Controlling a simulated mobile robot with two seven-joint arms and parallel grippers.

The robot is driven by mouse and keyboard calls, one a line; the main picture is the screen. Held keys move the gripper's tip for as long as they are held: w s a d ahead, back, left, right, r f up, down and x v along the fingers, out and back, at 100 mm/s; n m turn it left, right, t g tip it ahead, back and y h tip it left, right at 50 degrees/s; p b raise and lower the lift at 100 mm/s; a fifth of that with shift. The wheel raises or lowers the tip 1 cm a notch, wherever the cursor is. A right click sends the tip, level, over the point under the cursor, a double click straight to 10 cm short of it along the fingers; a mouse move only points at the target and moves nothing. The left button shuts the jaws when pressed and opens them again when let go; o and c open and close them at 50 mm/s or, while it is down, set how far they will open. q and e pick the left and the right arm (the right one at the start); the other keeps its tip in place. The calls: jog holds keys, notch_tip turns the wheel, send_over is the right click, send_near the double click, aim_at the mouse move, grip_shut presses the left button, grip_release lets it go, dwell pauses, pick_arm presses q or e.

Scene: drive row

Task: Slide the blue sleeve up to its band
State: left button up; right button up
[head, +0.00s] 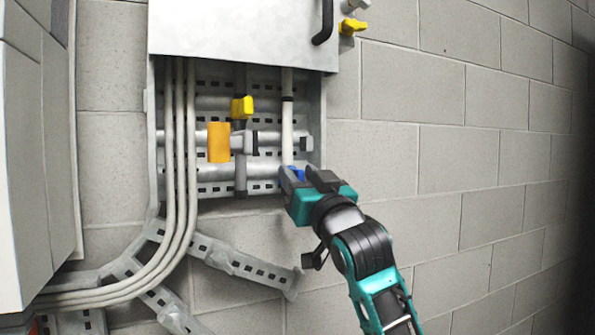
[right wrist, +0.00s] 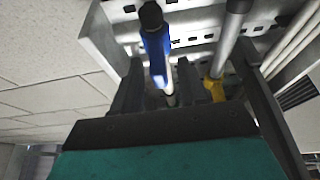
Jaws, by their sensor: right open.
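The blue sleeve (head: 296,173) sits low on a white vertical pipe (head: 287,135), partly hidden behind my right gripper. A dark band (head: 288,98) rings the pipe well above the sleeve. My right gripper (head: 301,176) is open at the sleeve, at the lower right of the cabinet. In the right wrist view the blue sleeve (right wrist: 157,55) appears between the dark fingers of my right gripper (right wrist: 190,80), nearer the left finger. A black end piece (right wrist: 150,15) adjoins it there. I cannot tell whether a finger touches the sleeve. My left gripper is not in view.
Left of the pipe are a yellow valve handle (head: 242,107) and an orange block (head: 219,142) on a horizontal pipe. Grey cables (head: 180,130) run down the cabinet's left side. A raised cover (head: 235,35) overhangs the top.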

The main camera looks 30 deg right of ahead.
jog(key=shift+x, duration=0.8)
grip_shut()
